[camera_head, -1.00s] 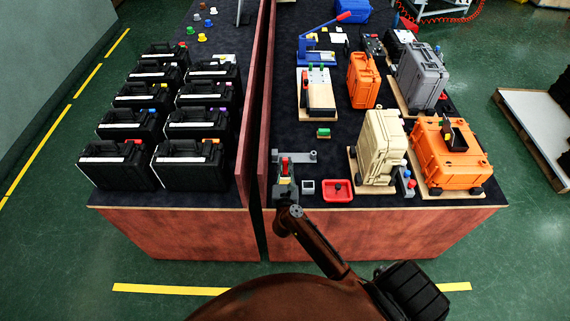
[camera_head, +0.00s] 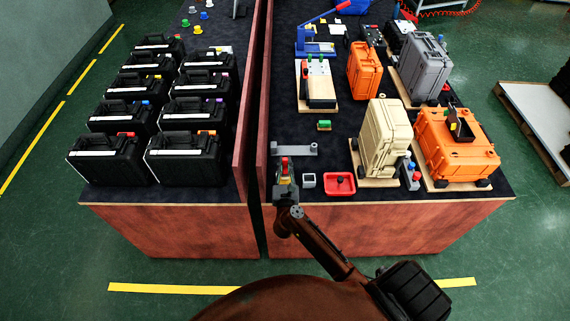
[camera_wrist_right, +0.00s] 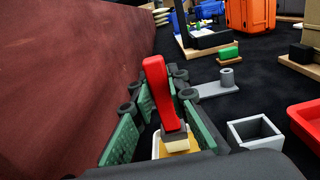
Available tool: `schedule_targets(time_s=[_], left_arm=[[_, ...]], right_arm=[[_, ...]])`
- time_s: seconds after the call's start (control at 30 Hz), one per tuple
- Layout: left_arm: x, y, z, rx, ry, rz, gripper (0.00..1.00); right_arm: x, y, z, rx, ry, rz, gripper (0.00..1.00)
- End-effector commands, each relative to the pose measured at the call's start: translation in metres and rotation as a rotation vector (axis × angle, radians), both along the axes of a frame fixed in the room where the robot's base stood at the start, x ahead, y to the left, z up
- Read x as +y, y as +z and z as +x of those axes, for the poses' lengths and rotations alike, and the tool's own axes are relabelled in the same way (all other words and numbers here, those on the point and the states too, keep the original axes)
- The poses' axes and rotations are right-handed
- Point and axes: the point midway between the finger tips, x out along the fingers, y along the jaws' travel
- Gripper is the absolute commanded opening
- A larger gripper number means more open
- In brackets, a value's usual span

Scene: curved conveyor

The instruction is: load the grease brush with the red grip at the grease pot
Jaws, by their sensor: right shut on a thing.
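The grease brush with the red grip (camera_head: 285,165) stands roughly upright at the front left corner of the right-hand table, and its red grip (camera_wrist_right: 160,90) shows large in the right wrist view. My right gripper (camera_head: 285,185) is shut on the brush. Its green pads stand on both sides of the brush in the wrist view (camera_wrist_right: 155,135). A cream and yellow part shows below the grip; the lower end is hidden. A small grey square open cup (camera_head: 309,181) stands just right of the gripper, apart from it. I cannot tell whether it is the grease pot. My left gripper is not in view.
A red tray (camera_head: 330,191) lies right of the cup. A grey bracket with a post (camera_head: 300,150) lies behind the gripper. A dark red partition (camera_head: 263,120) rises close on the left. A beige case (camera_head: 382,140) and an orange case (camera_head: 455,150) stand further right.

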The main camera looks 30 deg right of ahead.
Motion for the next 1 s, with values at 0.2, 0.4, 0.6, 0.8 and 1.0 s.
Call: schedule_targets(time_s=[0.2, 0.4, 0.6, 0.8, 1.0], left_arm=[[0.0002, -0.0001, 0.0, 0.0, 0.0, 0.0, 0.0], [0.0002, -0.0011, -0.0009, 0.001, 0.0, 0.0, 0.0], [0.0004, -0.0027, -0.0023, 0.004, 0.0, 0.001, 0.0], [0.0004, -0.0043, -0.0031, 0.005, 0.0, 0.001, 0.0], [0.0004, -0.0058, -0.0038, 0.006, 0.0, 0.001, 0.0]], right_arm=[[0.0001, -0.0001, 0.0, 0.0, 0.0, 0.0, 0.0], [0.0001, -0.0015, -0.0001, 0.0, 0.0, 0.0, 0.0], [0.0001, -0.004, -0.0001, 0.001, 0.0, 0.001, 0.0], [0.0, -0.0062, -0.0001, 0.001, -0.001, 0.001, 0.0], [0.0, -0.0085, -0.0001, 0.0, -0.001, 0.0, 0.0]])
